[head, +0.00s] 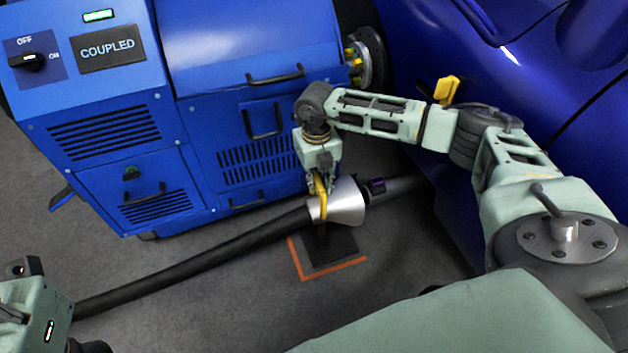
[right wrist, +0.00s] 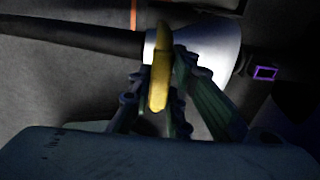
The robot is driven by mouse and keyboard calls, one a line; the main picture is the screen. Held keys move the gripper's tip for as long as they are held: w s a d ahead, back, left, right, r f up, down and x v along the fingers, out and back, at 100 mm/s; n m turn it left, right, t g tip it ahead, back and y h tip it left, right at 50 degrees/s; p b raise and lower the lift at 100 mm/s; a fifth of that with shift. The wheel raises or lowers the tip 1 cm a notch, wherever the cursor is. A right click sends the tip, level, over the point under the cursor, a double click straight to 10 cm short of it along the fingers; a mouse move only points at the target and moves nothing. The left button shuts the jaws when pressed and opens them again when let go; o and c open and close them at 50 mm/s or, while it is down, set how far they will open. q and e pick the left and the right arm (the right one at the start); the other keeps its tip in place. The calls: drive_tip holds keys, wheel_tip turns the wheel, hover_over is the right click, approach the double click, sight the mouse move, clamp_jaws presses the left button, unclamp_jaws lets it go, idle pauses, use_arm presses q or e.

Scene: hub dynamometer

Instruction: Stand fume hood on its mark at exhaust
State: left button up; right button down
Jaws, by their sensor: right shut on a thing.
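The fume hood (head: 345,203) is a silver cone with a yellow handle (head: 321,196) on the end of a black hose. Its wide mouth faces right, toward the grey exhaust pipe (head: 402,186) beside the blue car. My right gripper (head: 318,184) is shut on the yellow handle; the right wrist view shows the handle (right wrist: 161,75) between the fingers and the cone (right wrist: 205,45) beyond. A dark square plate (head: 333,252) shows under the hood, inside the orange corner mark (head: 335,269). I cannot tell whether it touches the floor. My left arm's end shows at lower left, fingers hidden.
The black hose (head: 190,263) runs left across the floor. A blue dynamometer cabinet (head: 245,110) with a COUPLED display (head: 107,54) stands behind. The blue car (head: 480,90) is close on the right. Grey floor is clear in front of the mark.

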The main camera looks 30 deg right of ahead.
drive_tip(key=shift+w+r, duration=0.1)
drive_tip(key=c, duration=2)
unclamp_jaws()
drive_tip(key=shift+f, duration=0.2)
drive_tip(key=shift+c, duration=0.2)
drive_tip(key=o, duration=0.4)
drive_tip(key=shift+r, duration=0.15)
